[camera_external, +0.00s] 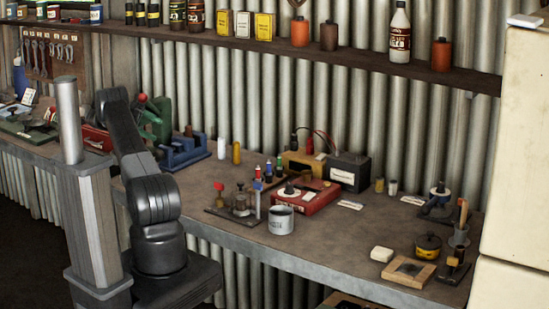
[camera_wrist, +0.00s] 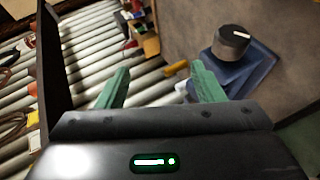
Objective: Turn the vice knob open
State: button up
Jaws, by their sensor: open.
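The vice is a blue block-like body (camera_wrist: 232,72) at the upper right of the wrist view. Its round dark knob (camera_wrist: 232,42) has a white mark on top. In the external view, a blue vice-like fixture (camera_external: 185,152) stands on the bench just right of my arm; its knob is not clear there. My gripper (camera_wrist: 160,67) has two green fingers spread wide with nothing between them. The vice appears beyond the right finger, which overlaps its lower left part, and the knob is clear of both fingers. I cannot tell whether they touch.
The bench top (camera_external: 330,240) has free room at its front middle. A white mug (camera_external: 280,220), a red box (camera_external: 310,200) and a dark box (camera_external: 349,172) stand right of the vice. A shelf (camera_external: 340,58) with bottles and tins runs along the corrugated wall above.

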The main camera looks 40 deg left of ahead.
aim_at(156, 152)
jog(key=shift+d, duration=0.1)
jog(key=y+b, duration=0.1)
jog(key=w+y+b, duration=0.1)
jog(key=shift+d+y, duration=0.3)
jog(key=shift+y, duration=0.1)
jog(key=shift+w+d+r+y+b, duration=0.1)
jog(key=shift+d+y+b, duration=0.05)
jog(key=shift+y+b, duration=0.4)
jog(key=y, duration=0.1)
jog(key=b, duration=0.1)
jog(key=y, duration=0.1)
jog(key=shift+s+d+r+y+b, duration=0.15)
jog(key=shift+s+d+y+b, duration=0.15)
jog(key=shift+d+y, duration=0.05)
jog(key=s+d+r+m+y+b, duration=0.2)
jog(key=s+d+m+y+b, duration=0.15)
jog(key=s+y, duration=0.35)
jog(key=shift+g+y, duration=0.3)
jog(key=shift+g, duration=0.1)
jog(key=x, duration=0.4)
jog(key=p+x, duration=0.1)
jog(key=x, duration=0.4)
jog(key=w+p+x, duration=0.1)
jog(key=x, duration=0.4)
jog(key=shift+a+r, duration=0.35)
jog(key=shift+a, duration=0.05)
